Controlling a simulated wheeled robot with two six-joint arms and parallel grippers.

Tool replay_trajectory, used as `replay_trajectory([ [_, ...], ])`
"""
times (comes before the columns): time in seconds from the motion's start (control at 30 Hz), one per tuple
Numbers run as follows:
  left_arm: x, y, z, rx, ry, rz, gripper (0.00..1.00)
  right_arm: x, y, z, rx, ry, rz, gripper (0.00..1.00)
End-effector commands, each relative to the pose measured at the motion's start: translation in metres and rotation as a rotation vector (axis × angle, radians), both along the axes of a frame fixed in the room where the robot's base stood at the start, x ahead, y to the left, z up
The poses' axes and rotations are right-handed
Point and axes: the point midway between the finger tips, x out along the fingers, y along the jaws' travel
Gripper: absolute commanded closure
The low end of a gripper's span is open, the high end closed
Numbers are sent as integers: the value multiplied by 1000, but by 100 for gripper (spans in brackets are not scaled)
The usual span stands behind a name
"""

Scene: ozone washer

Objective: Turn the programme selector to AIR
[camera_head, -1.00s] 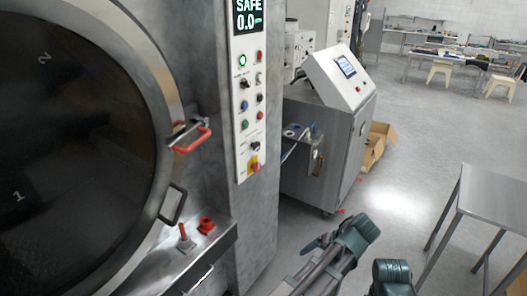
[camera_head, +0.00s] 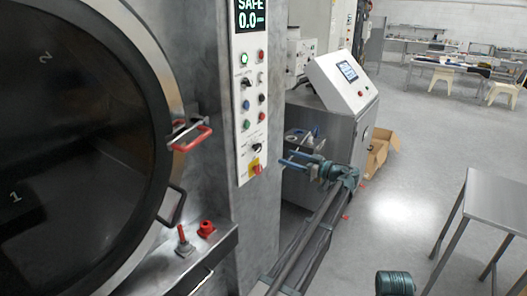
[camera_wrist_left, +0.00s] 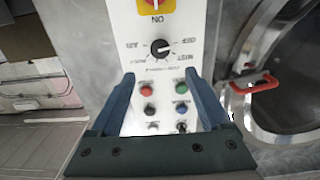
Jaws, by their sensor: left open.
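The programme selector is a black knob (camera_head: 257,147) low on the white control panel (camera_head: 246,110). In the left wrist view the selector (camera_wrist_left: 160,47) appears upside down, with AIR at its left and OFF and MIST at its right. I cannot tell for sure which label its pointer faces. My left gripper (camera_head: 283,158) is to the right of the panel, its fingers pointing at the lower panel. In the wrist view its fingers (camera_wrist_left: 160,76) are open and empty, apart from the knob, which shows just beyond the gap between the tips.
A red and yellow switch (camera_head: 256,167) sits just below the selector, with several buttons above it. The round door (camera_head: 172,90) with a red handle (camera_head: 193,138) is at left. A steel cabinet (camera_head: 325,135) stands behind my gripper. A steel table (camera_head: 500,200) is at right.

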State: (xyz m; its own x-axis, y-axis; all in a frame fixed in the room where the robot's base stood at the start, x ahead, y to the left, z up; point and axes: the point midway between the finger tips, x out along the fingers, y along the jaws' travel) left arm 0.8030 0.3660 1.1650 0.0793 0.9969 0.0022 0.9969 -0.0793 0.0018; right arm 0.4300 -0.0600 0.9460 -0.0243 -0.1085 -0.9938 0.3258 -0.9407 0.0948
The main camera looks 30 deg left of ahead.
Motion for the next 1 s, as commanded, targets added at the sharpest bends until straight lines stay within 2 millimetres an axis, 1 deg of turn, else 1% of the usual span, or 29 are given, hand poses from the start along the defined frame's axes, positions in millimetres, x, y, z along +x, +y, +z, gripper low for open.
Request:
replay_trajectory([
  [0.03, 0, 11, 0, 0, 0, 4, 20, 0, 0, 0, 0, 0, 0, 48],
  [0.3, 5, 66, 0, -1, 2, 4, 20, 0, 0, 0, 0, 0, 0, 48],
  [0.5, 7, 99, 0, -2, 2, 3, 20, 0, 0, 0, 0, 0, 0, 48],
  [0.6, 9, 110, 0, -2, 2, 2, 20, 0, 0, 0, 0, 0, 0, 48],
  [0.73, 9, 118, 0, -2, 2, 1, 20, 0, 0, 0, 0, 0, 0, 48],
  [1.0, 9, 122, 0, -2, 2, 1, 20, 0, 0, 0, 0, 0, 0, 48],
])
